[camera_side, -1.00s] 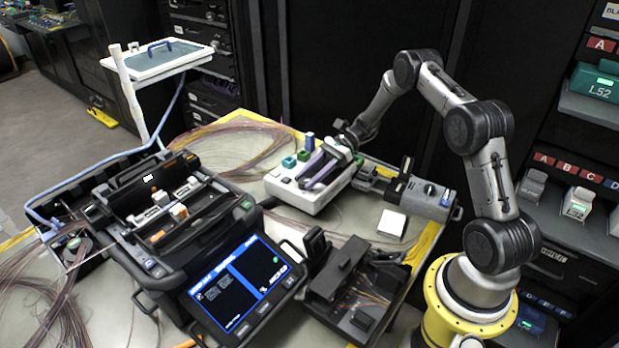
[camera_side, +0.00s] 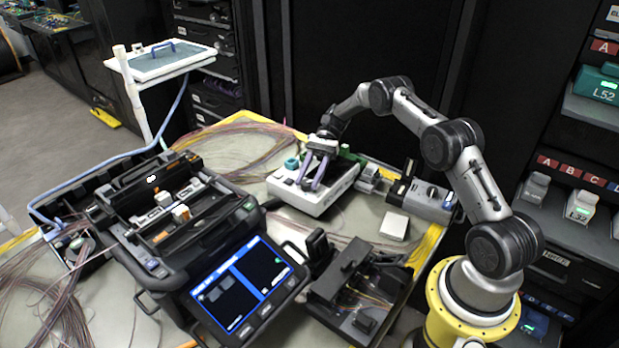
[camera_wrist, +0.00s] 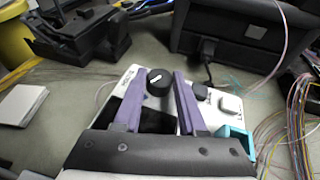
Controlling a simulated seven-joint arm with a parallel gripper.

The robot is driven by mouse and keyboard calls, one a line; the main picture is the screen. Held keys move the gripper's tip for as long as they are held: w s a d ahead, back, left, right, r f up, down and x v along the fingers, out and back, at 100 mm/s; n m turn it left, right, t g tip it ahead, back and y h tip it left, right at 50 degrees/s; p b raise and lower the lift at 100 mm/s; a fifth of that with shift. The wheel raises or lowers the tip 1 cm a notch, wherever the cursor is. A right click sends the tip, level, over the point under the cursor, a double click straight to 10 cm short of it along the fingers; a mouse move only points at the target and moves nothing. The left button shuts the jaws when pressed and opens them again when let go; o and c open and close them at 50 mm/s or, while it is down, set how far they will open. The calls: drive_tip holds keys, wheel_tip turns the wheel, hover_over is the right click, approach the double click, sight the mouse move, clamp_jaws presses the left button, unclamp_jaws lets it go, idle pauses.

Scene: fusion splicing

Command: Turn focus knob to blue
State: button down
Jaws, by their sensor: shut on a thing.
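The focus knob (camera_wrist: 156,88) is a black round dial with a short white pointer line on top. It sits on a white box-shaped device (camera_side: 315,203), and the pointer slants toward the upper right in the wrist view. My gripper (camera_wrist: 160,79), with two purple fingers, reaches down over the device and is shut on the knob, one finger on each side. In the side view my gripper (camera_side: 310,186) stands over the device top and hides the knob.
A teal part (camera_wrist: 236,138) stands on the device beside my right finger; it also shows in the side view (camera_side: 291,163). A grey unit with a dial (camera_side: 432,203) is to the right. The splicer with a lit screen (camera_side: 240,285) stands front left. A white block (camera_side: 394,227) lies nearby.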

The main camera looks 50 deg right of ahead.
drive_tip(key=shift+r, duration=0.1)
drive_tip(key=shift+c, duration=2.4)
unclamp_jaws()
drive_tip(key=r, duration=0.3)
drive_tip(key=shift+s+r, duration=0.25)
drive_tip(key=shift+r, duration=0.15)
drive_tip(key=s+a+r, duration=0.2)
drive_tip(key=s+r, duration=0.7)
drive_tip(key=s, duration=0.4)
drive_tip(key=shift+s+a, duration=0.15)
drive_tip(key=shift+a, duration=0.1)
